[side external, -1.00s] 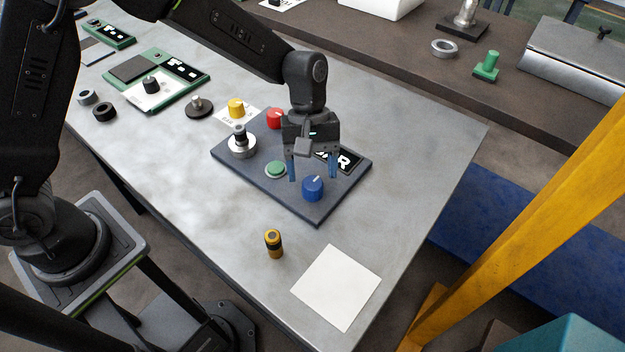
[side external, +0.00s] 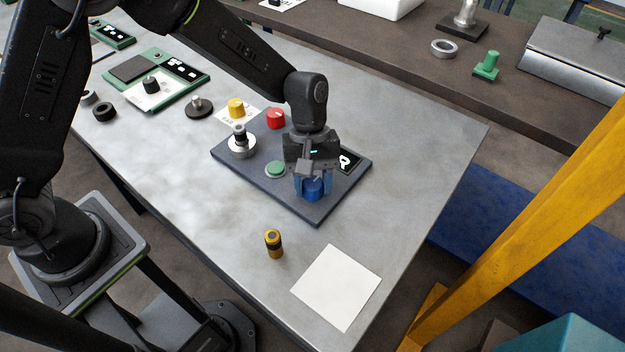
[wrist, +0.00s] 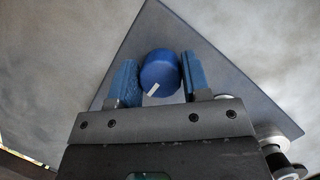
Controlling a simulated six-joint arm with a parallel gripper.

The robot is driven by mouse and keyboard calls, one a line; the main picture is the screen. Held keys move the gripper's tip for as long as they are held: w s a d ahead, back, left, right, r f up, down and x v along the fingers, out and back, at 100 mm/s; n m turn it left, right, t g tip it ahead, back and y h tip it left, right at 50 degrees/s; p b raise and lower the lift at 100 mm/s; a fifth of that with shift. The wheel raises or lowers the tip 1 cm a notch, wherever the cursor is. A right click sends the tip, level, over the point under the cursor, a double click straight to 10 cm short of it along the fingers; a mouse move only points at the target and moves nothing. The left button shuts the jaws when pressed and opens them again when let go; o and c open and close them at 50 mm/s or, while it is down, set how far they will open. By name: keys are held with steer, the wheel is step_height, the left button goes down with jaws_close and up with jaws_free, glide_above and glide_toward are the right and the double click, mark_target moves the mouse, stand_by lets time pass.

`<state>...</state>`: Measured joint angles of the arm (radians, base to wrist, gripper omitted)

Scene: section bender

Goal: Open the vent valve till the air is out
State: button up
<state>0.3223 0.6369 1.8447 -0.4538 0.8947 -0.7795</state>
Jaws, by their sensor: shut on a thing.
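The blue knob (side external: 313,190) stands near the front corner of the dark panel (side external: 318,213). It is a round cap, and a white pointer line shows on it in the wrist view (wrist: 158,70). My gripper (side external: 313,184) is lowered over it, with one blue finger on each side, and is shut on it. In the wrist view the fingers (wrist: 160,80) flank the knob. No label shows which control is the vent valve.
The panel also carries a green button (side external: 275,169), a red knob (side external: 276,118) and a silver fitting with a black top (side external: 241,143). A yellow knob (side external: 236,108) stands behind. A yellow-black cylinder (side external: 273,243) and a white sheet (side external: 336,287) lie in front.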

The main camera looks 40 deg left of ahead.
steer(key=shift+c, duration=0.6)
steer(key=shift+m, duration=0.3)
steer(key=m+g+y, duration=0.1)
steer(key=m, duration=0.2)
steer(key=shift+m, duration=0.3)
steer(key=m+y, duration=0.2)
steer(key=m, duration=0.2)
steer(key=shift+m, duration=0.3)
steer(key=m+y, duration=0.1)
steer(key=m, duration=0.3)
steer(key=shift+y, duration=0.4)
steer(key=m, duration=0.2)
steer(key=m+t+y, duration=0.1)
steer(key=m, duration=0.2)
steer(key=shift+y, duration=0.3)
